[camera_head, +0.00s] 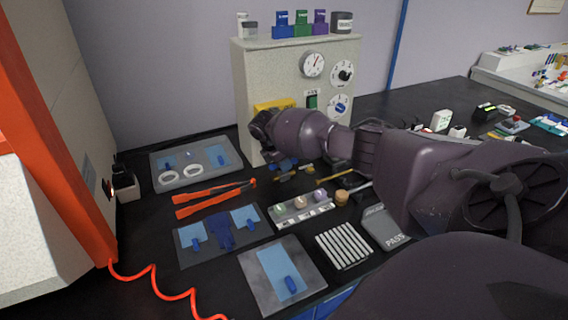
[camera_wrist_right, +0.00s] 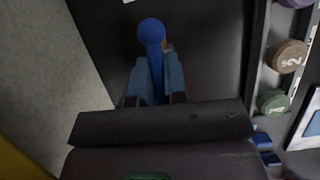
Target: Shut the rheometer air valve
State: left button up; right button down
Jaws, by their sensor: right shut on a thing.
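The rheometer air valve's blue lever (camera_wrist_right: 152,36), with a rounded end, shows in the right wrist view. My right gripper (camera_wrist_right: 154,78) is shut on this lever, with its two light-blue fingers on either side of it. In the head view my right arm reaches in from the right, with its wrist (camera_head: 264,128) in front of the speckled grey cabinet (camera_head: 245,80). The arm hides most of the gripper and the valve there. Blue parts (camera_head: 284,164) show just below the arm, but I cannot tell which they are. My left gripper is not in view.
The cabinet carries round dials (camera_head: 313,64) and a yellow panel (camera_head: 273,105).

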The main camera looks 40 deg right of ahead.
jog(key=shift+m, duration=0.5)
jog(key=c, duration=1.2)
grip_release()
jog(key=shift+o, duration=0.2)
jog(key=p+v, duration=0.1)
jog(key=v, duration=0.9)
jog(key=shift+w+a+r+p, duration=0.1)
jog(key=shift+w+r+p, duration=0.1)
jog(key=shift+r+p, duration=0.2)
